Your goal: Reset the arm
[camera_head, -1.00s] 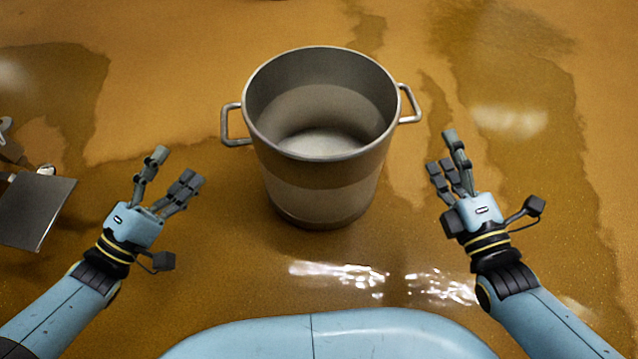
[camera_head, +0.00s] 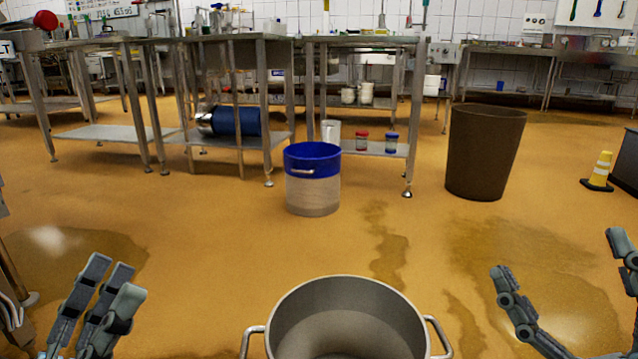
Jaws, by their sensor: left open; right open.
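My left gripper (camera_head: 55,295) is at the bottom left, with its grey fingers spread and nothing between them. My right gripper (camera_head: 565,275) is at the bottom right, also open and empty, its fingers wide apart and pointing up. Only the fingers show; the palms and most of both arms are out of view. A steel pot (camera_head: 345,303) with two side handles stands on the floor between the grippers, apart from both. The bottom edge cuts it off; its inner wall shows bare.
A blue-topped bucket (camera_head: 313,190) and a brown bin (camera_head: 484,152) stand on the floor ahead. Steel tables (camera_head: 225,141) with shelves fill the back. A yellow cone (camera_head: 600,168) stands at the right. The wet-patched floor (camera_head: 215,230) between is clear.

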